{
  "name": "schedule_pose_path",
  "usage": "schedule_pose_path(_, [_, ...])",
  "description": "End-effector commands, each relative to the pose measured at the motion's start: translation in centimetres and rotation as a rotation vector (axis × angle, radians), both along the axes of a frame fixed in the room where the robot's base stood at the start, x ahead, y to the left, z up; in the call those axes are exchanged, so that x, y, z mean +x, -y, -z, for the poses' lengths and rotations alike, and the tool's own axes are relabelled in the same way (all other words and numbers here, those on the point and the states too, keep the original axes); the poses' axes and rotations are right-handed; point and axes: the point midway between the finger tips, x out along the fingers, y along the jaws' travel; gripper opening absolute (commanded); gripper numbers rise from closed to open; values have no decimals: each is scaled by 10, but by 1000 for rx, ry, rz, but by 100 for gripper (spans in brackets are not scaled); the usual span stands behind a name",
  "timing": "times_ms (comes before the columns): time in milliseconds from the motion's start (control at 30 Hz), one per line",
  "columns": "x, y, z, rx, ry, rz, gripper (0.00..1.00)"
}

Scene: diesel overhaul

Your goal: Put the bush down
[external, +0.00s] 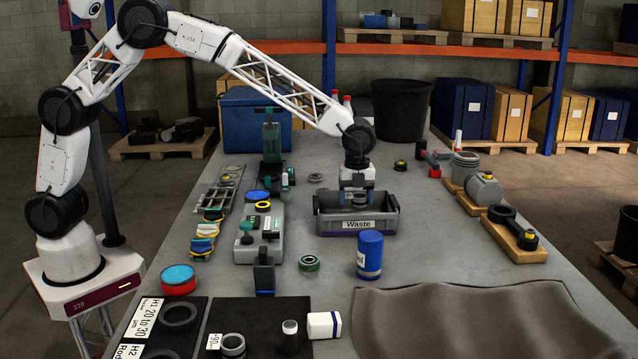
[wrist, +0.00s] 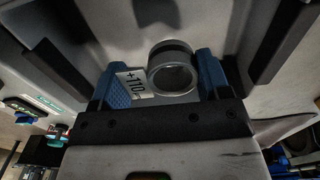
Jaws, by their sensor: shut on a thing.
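The bush (wrist: 173,47) is a short grey metal ring with an open bore. In the wrist view it sits between the blue finger pads of my gripper (wrist: 166,78), which is shut on it. A white tag reading "+110" (wrist: 135,86) shows beside the bush at the left finger. In the external view my gripper (external: 357,190) points down over the grey bin labelled "Waste" (external: 358,224), within its rim. The bush is small and dark there. I cannot tell whether it touches the bin floor.
A blue can (external: 370,254) stands just in front of the bin. Wooden boards with parts (external: 513,238) line the right edge. A grey cloth (external: 480,315) covers the front right.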

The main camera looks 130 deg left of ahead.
Motion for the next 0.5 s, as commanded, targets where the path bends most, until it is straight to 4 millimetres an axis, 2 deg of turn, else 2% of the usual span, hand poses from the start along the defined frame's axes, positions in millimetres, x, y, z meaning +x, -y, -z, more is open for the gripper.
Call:
schedule_pose_path(333, [0, 0, 2, 0, 0, 0, 46])
schedule_pose_path(500, [0, 0, 14, -2, -2, 0, 46])
